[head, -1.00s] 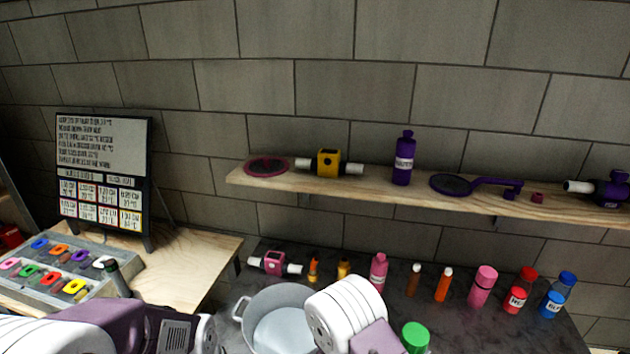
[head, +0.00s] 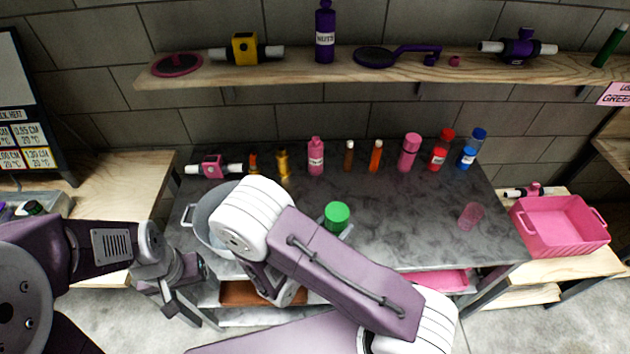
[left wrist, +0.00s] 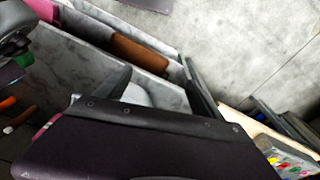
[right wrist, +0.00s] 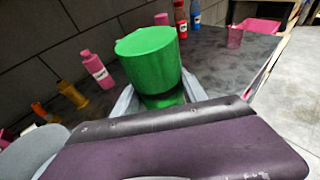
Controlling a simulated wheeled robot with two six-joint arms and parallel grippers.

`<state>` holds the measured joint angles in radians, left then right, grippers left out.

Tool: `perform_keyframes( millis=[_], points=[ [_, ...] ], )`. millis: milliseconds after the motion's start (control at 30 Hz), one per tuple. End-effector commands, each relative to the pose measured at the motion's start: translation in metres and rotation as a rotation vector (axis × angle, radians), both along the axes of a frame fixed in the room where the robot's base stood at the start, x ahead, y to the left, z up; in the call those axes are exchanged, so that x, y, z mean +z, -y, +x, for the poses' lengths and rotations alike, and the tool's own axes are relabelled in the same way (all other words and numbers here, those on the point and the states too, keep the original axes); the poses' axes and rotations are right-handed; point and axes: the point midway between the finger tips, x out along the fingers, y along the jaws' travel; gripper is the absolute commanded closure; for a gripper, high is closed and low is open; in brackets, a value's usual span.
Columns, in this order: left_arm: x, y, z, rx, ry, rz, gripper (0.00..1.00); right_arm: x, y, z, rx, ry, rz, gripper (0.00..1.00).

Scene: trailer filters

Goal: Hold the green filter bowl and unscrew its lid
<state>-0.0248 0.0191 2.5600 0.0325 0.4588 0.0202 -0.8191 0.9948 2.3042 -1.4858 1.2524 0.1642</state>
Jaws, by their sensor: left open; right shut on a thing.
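The green filter bowl (right wrist: 165,100) is between the fingers of my right gripper (right wrist: 157,98), which is shut on it. A wide bright green lid (right wrist: 148,52) sits on top, and the lid also shows in the head view (head: 337,215) just past my right arm, above the dark bench. The bowl below it is largely hidden by the fingers and wrist. My left gripper (head: 178,302) is open and empty, low at the front left of the bench, well apart from the bowl. In the left wrist view its spread fingers (left wrist: 155,90) point at the bench's lower shelves.
A grey pot (head: 203,222) stands on the dark bench (head: 400,230) left of the green lid, partly behind my right arm. Bottles (head: 316,157) line the back. A clear pink cup (head: 470,216) is at right. A pink crate (head: 562,228) sits on the side table.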

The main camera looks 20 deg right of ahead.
Motion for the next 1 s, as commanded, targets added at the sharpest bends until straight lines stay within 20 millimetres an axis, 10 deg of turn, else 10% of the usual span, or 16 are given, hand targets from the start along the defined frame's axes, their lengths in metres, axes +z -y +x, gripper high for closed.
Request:
perform_keyframes(
  millis=[500, 833, 1000],
  points=[
    [0.0, 0.0, 0.0, 0.0, 0.0, 0.0, 0.22, 0.086, -0.089, -0.014, 0.337, 0.003, 0.004, 1.0],
    [0.002, 0.002, 0.004, -0.026, 0.0, 0.002, 0.26, 0.098, -0.101, -0.016, 0.384, -0.002, 0.0, 1.0],
    [0.027, 0.037, 0.047, -0.379, -0.005, 0.023, 0.26, 0.098, -0.101, -0.016, 0.382, -0.001, 0.0, 1.0]
  ],
)
